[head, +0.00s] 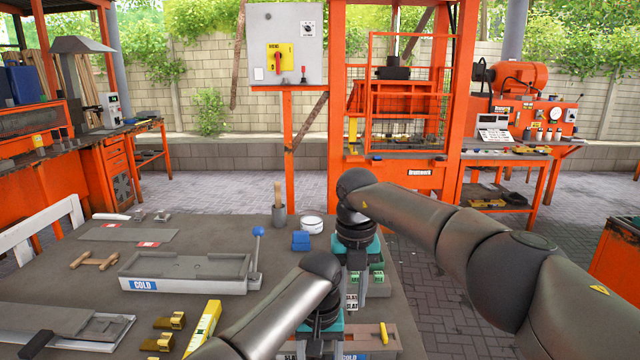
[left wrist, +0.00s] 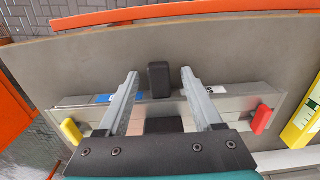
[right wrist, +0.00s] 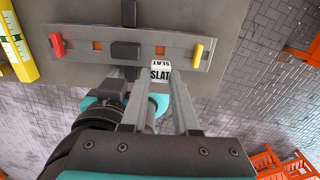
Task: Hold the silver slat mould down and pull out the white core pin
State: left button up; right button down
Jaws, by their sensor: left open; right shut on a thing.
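The silver slat mould (right wrist: 180,47) lies on the bench, with yellow and red latches at its ends; in the left wrist view the mould (left wrist: 240,100) stretches across below my left gripper (left wrist: 160,74). This gripper is open, its fingers reaching over the mould on either side of dark blocks; I cannot tell whether it touches. My right gripper (right wrist: 150,74) is at the mould's long edge, shut on a white piece marked SLAT (right wrist: 160,75), seemingly the core pin. How far the pin sits in the mould is hidden.
On the bench (head: 210,220) a long grey COLD mould (head: 190,285) with a blue-knobbed lever lies to the left. A yellow level (head: 204,328) and brass pieces lie nearer. A white tub (head: 311,224) and blue block (head: 300,241) stand behind. Both arms are close together.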

pick_arm(q)
jog(key=shift+r, duration=0.1)
pick_arm(e)
jog(key=shift+r+p, duration=0.4)
jog(key=shift+p, duration=0.05)
pick_arm(q)
notch_tip(320, 180, up, 18)
jog(key=p, duration=0.9)
jog(key=shift+r, duration=0.15)
pick_arm(e)
notch_tip(320, 180, up, 9)
jog(key=shift+r, duration=0.15)
